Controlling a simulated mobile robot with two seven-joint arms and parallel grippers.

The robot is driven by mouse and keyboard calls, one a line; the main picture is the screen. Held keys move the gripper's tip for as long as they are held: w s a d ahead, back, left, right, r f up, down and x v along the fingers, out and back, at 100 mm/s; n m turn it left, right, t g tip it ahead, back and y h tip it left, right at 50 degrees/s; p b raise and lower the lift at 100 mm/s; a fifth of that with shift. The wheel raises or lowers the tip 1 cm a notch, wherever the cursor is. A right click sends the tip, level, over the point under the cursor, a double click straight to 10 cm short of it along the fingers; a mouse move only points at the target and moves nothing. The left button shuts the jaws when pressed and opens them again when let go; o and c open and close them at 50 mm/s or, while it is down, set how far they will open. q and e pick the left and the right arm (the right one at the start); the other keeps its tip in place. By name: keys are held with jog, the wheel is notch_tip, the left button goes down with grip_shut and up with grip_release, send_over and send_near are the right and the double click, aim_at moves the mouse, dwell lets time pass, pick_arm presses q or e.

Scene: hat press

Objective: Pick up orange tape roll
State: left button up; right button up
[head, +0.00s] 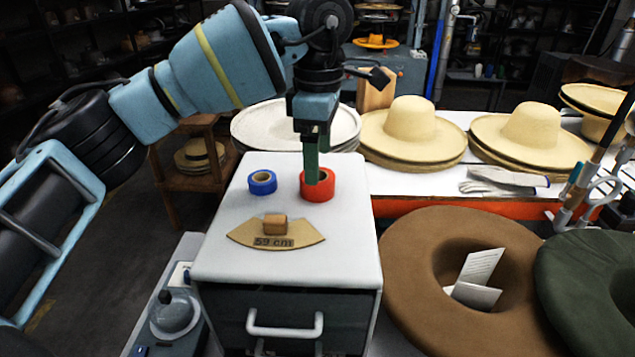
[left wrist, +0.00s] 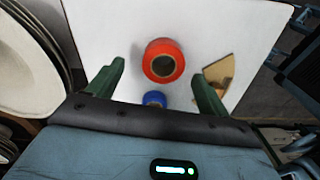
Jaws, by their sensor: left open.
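The orange tape roll (head: 326,190), which looks red-orange, lies flat on the white top of a small cabinet (head: 340,240). My left gripper (head: 315,178) points down over it, with its green fingers in front of part of the roll. In the left wrist view the roll (left wrist: 163,47) shows between and just beyond the open fingers of my left gripper (left wrist: 158,68), which hold nothing. I cannot tell whether a finger touches the roll. A blue tape roll (head: 262,182) lies to its left and also shows in the left wrist view (left wrist: 154,98). My right gripper is not in view.
A curved tan "59 cm" piece (head: 290,236) with a small wooden block (head: 274,223) lies in front of the rolls. Straw hats (head: 412,128) stand on a table behind at right. A brown hat (head: 410,260) is right of the cabinet.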

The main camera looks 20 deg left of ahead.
pick_arm(q)
jog(key=f, duration=0.3)
jog(key=shift+s+a+f, duration=0.2)
jog(key=shift+s, duration=0.1)
jog(key=shift+f, duration=0.35)
jog(key=c, duration=1.1)
jog(key=shift+o, duration=0.2)
